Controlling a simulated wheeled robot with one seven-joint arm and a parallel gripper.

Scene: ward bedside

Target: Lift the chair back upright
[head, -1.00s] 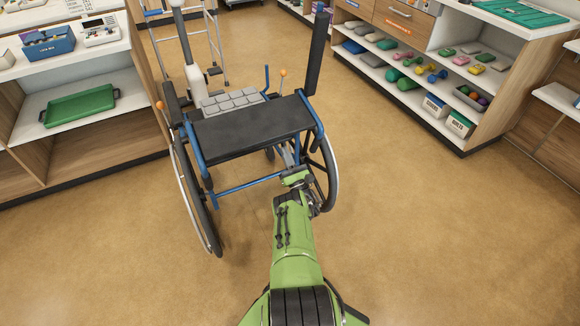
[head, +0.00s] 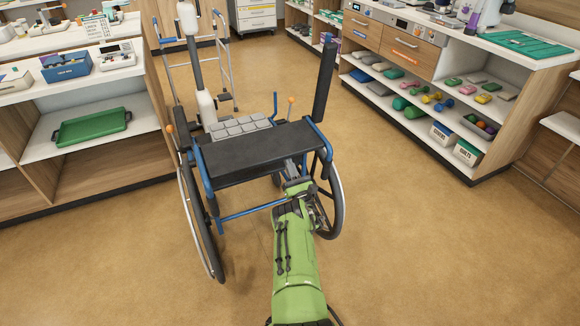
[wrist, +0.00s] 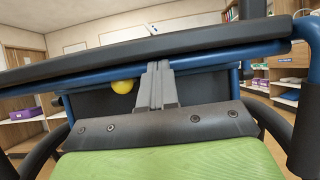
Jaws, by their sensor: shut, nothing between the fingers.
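The wheelchair has blue tubing and large wheels. Its black back panel (head: 262,149) lies folded down, nearly flat, with a grey segmented cushion (head: 240,125) at its far side. My gripper (head: 294,162) is at the panel's near edge, right of its middle. In the wrist view, the back panel (wrist: 140,52) spans the top as a dark slab with a blue tube below it. My gripper (wrist: 158,72) shows there with its fingers together and empty, their tips just below the slab by the tube. I cannot tell whether they touch it.
An upright black post (head: 324,85) rises at the chair's right. Shelving with a green tray (head: 92,129) stands close on the left; a cabinet with dumbbells (head: 432,97) is at right. A walking frame (head: 222,60) stands behind. Floor (head: 440,240) at front right is clear.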

